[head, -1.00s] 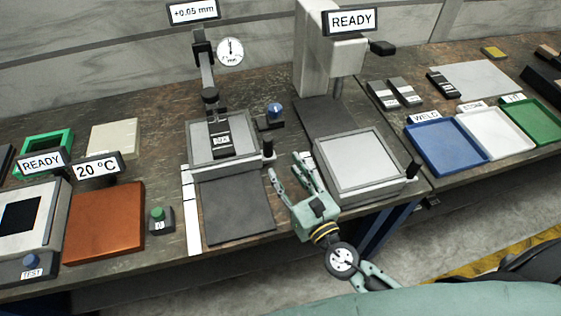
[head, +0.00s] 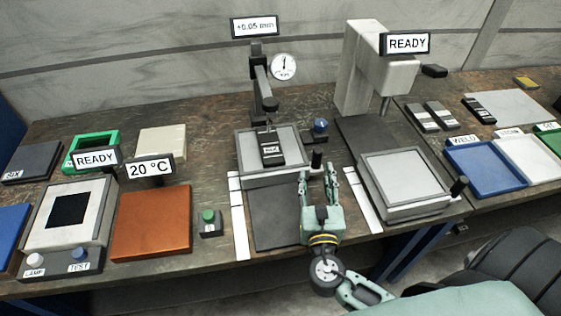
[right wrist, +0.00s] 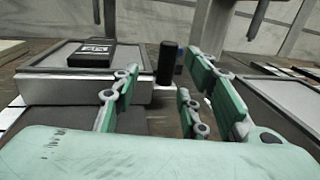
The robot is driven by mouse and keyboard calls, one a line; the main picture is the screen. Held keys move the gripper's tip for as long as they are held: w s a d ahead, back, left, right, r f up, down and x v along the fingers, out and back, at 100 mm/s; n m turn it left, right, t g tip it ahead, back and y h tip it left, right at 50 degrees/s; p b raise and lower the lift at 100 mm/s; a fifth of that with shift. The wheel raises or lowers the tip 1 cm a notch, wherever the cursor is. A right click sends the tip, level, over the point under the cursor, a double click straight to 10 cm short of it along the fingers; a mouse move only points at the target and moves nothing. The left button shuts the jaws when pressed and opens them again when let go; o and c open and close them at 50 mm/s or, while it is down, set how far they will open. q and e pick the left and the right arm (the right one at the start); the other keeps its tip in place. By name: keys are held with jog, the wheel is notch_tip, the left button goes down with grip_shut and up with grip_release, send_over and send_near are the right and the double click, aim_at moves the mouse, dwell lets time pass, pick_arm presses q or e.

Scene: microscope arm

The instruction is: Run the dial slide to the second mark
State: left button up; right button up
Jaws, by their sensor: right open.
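The dial slide (head: 247,180) is a grey plate with a raised rim, under the dial gauge (head: 283,66) on its dark stand. A dark labelled block (head: 272,151) lies on it, below the gauge tip; the block also shows in the right wrist view (right wrist: 92,54). A dark upright handle (right wrist: 167,62) stands at the slide's front right corner. A white marked strip (head: 239,222) lies along the left of the dark track (head: 272,222). My right gripper (head: 319,178) is open and empty, in front of the handle and apart from it. My left gripper is out of view.
A second slide (head: 405,178) with its own handle (head: 458,187) stands to the right below a READY sign. A blue knob (head: 320,125) sits behind the handle. An orange plate (head: 151,224) and green button (head: 208,217) are left. The +0.05 mm display (head: 255,27) is above the gauge.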

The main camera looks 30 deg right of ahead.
aim_at(318, 161)
jog(key=w+d, duration=0.1)
jog(key=w, duration=0.1)
jog(key=w+d+p, duration=0.1)
jog(key=w+d, duration=0.1)
jog(key=shift+w+d, duration=0.15)
jog(key=shift+d, duration=0.15)
jog(key=shift+x, duration=0.95)
jog(key=shift+w+f, duration=0.15)
jog(key=shift+w, duration=0.2)
jog(key=c, duration=0.5)
grip_shut()
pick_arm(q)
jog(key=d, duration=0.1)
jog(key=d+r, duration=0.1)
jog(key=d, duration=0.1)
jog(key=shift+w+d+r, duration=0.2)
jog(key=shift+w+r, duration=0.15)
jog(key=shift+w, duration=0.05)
